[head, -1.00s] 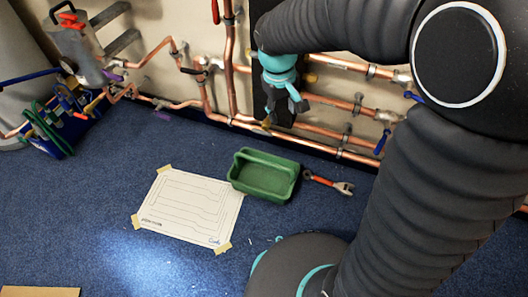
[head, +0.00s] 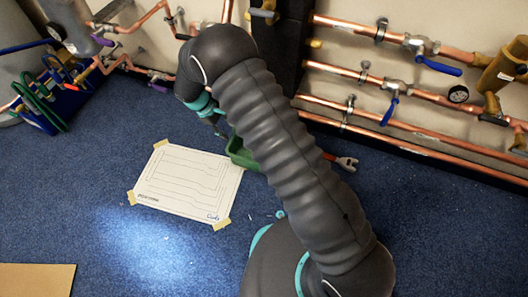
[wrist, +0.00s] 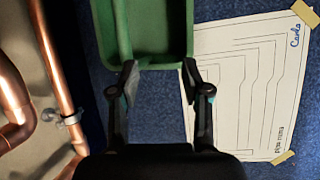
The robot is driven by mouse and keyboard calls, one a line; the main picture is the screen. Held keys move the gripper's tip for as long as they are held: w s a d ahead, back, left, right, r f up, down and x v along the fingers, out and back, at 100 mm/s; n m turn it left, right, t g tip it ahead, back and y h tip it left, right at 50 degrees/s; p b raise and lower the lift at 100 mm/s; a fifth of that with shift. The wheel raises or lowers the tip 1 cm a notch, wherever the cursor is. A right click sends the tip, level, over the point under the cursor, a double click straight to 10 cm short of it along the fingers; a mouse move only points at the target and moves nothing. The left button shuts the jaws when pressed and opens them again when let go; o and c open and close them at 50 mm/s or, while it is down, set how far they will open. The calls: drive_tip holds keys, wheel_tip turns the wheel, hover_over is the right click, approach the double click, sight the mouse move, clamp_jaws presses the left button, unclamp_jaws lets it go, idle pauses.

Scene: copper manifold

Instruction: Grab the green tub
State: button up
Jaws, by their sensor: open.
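The green tub (wrist: 160,30) is an open rectangular tray on the blue carpet. In the head view most of the tub (head: 236,152) is hidden behind my arm. In the wrist view its near end lies just ahead of my gripper (wrist: 158,80), and the fingers are spread apart. The left fingertip overlaps the tub's near left corner in the picture, and the right one is by its near right corner. I cannot tell whether they touch it. Nothing is held between the fingers. In the head view my gripper (head: 221,132) is small and partly hidden.
A taped paper drawing (head: 188,183) lies beside the tub. A red-handled wrench (head: 343,161) lies on the other side. Copper pipes (head: 430,132) with blue valves run along the wall. A blue toolbox (head: 45,118) stands far left. The front carpet is mostly clear.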

drive_tip(key=d, duration=0.3)
drive_tip(key=w+d+f, duration=0.1)
drive_tip(key=d, duration=0.7)
drive_tip(key=shift+w+d+f+b, duration=0.15)
drive_tip(key=shift+f+b, duration=0.15)
drive_tip(key=shift+f, duration=0.1)
drive_tip(key=x, duration=0.5)
drive_tip(key=shift+b, duration=0.35)
drive_tip(key=shift+r, duration=0.1)
clamp_jaws()
